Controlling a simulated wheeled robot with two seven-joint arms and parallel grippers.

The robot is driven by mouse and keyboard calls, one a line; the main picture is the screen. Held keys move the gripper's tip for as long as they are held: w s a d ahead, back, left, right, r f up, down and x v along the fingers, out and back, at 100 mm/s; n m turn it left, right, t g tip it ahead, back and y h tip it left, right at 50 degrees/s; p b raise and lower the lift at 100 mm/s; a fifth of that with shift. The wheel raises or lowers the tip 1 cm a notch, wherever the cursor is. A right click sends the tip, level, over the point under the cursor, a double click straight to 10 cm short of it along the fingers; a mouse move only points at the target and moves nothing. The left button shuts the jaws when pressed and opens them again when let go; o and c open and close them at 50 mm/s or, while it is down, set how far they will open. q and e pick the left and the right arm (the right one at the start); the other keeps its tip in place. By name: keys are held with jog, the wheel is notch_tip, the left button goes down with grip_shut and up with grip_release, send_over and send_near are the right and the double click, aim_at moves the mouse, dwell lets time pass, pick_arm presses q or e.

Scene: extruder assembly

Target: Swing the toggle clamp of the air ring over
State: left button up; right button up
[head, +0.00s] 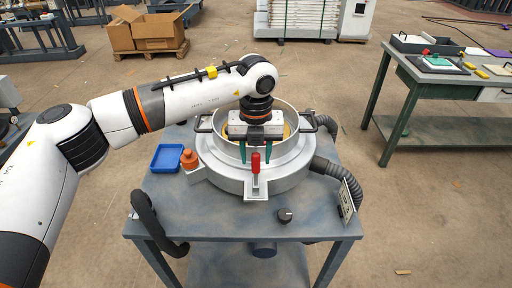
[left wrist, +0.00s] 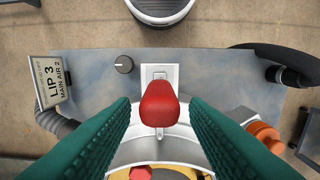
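The air ring (head: 288,177) is a round silvery ring on the grey-blue table. Its toggle clamp has a red handle (head: 256,163) at the ring's front side, above a pale bracket (head: 256,186); the handle looks about upright. My left gripper (head: 257,153) reaches down over the ring, its green fingers open. In the left wrist view, the red handle (left wrist: 159,103) shows between the two spread fingers (left wrist: 159,112), with a gap on each side. Whether the fingertips reach to handle depth I cannot tell. My right gripper is in neither view.
A blue tray (head: 166,158) and an orange part (head: 189,159) are left of the ring. A black knob (head: 284,215) and a sign (head: 347,201) are at the front right. Dark hoses (head: 325,168) run along the right side. The table's front strip is mostly clear.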

pick_arm(q)
jog(key=shift+s+r, duration=0.1)
jog(key=shift+r, duration=0.1)
jog(key=shift+r, duration=0.15)
notch_tip(320, 180, up, 7)
jog(key=p, duration=0.3)
jog(key=shift+f, duration=0.2)
jog(key=shift+r, duration=0.1)
